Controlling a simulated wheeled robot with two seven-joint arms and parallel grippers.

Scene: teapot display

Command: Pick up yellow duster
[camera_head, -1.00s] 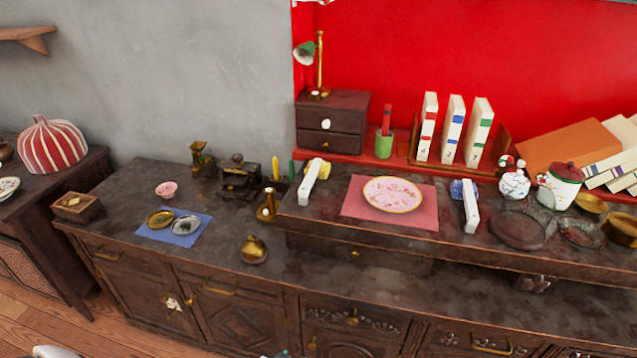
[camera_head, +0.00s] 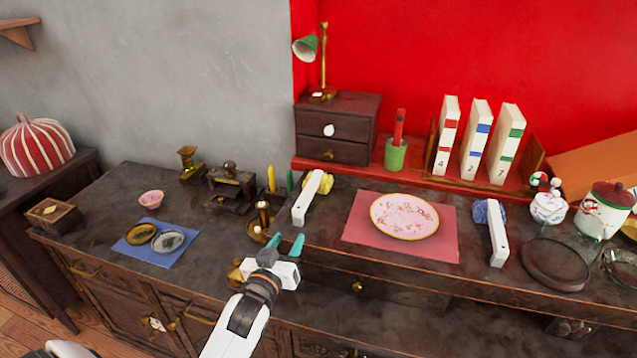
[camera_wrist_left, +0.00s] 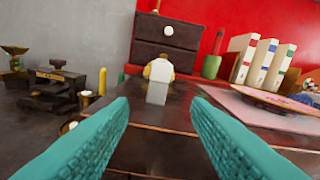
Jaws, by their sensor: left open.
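The yellow duster (camera_head: 324,184) has a white handle and a yellow head, and lies on the raised dark shelf left of the pink mat. In the left wrist view the duster (camera_wrist_left: 158,90) is ahead, its handle end toward me, centred between the fingers. My left gripper (camera_head: 286,243) is open and empty, with teal fingers, in front of and slightly left of the duster, apart from it. The left wrist view shows the open fingers (camera_wrist_left: 158,108) too. My right gripper is not in view.
A similar duster with a blue head (camera_head: 497,240) lies right of the plate (camera_head: 404,216) on the pink mat (camera_head: 360,232). A brass candlestick (camera_head: 262,215) and dark metal stand (camera_head: 230,190) are left of the yellow duster. A drawer box (camera_head: 334,130) stands behind.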

